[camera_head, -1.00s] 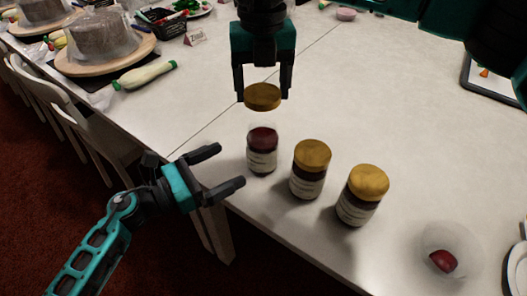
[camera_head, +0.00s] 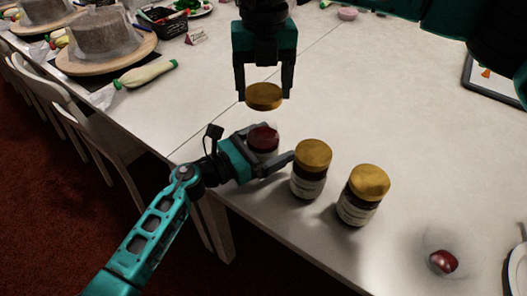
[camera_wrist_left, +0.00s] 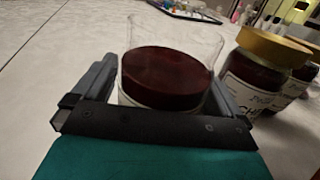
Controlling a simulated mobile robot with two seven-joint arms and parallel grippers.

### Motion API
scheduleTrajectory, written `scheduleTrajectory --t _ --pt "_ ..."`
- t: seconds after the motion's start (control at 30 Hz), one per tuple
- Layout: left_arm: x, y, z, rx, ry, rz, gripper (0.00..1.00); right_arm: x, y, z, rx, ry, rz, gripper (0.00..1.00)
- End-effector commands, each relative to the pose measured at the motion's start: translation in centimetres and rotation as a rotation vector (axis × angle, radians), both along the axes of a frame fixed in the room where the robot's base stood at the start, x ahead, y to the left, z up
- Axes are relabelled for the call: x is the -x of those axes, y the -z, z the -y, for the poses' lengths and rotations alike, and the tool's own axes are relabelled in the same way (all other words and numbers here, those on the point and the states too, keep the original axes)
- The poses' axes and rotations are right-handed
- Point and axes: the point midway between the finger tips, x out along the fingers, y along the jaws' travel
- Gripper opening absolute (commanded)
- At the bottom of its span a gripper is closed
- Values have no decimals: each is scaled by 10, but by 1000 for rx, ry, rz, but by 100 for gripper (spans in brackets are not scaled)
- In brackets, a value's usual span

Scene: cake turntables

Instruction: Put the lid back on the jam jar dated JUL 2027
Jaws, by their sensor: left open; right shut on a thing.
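The open jam jar (camera_head: 263,139) has clear glass and dark red jam. It stands upright between the fingers of my left gripper (camera_head: 273,147), which is open around it; it also shows in the left wrist view (camera_wrist_left: 165,75), one finger on each side. Its label is hidden, so I cannot read its date. My right gripper (camera_head: 264,92) is shut on a gold lid (camera_head: 264,97), held level above the open jar and apart from it. Two more jars with gold lids, a nearer-middle one (camera_head: 309,172) and a right one (camera_head: 362,198), stand to the right.
The middle lidded jar stands close to my left gripper's right fingertip. A clear bowl with a red item (camera_head: 443,262) is at the lower right. The table centre is clear.

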Motion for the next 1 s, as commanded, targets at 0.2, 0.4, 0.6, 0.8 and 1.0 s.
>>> scheduleTrajectory --t 0.2,0.4,0.6,0.8,1.0 --pt "0 0 0 -1 0 1 99 0 0 0 0 0 0 43" --pt "0 0 0 1 0 1 80 0 0 0 0 0 0 43" --pt "0 0 0 1 0 1 61 0 0 0 0 0 0 43" --pt "0 0 0 0 0 0 42 0 0 0 0 0 0 43" --pt "0 0 0 0 0 0 23 0 0 0 0 0 0 43"
